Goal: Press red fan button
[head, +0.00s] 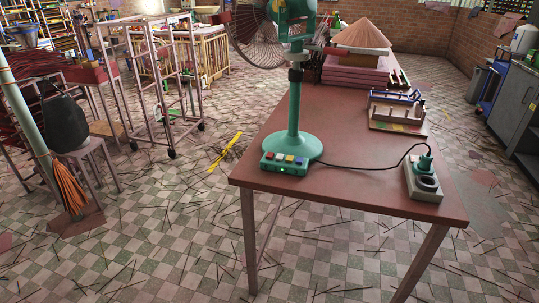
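A green table fan (293,115) stands upright on the front part of a reddish-brown table (345,190). Its wire cage (256,35) faces left and its top is cut off by the picture's upper edge. The front of the fan's base carries a row of small coloured buttons. The red button (269,155) looks to be at the left end of the row, with pale, yellow and blue ones to its right. The buttons are small, so whether any is pressed cannot be told. Neither of my grippers is in view.
A black cord runs from the fan to a plug in a socket block (423,183) at the table's right. A wooden stand (397,112) and pink stacks under a conical hat (361,35) are farther back. Thin sticks litter the checkered floor; a stool (85,150) stands left.

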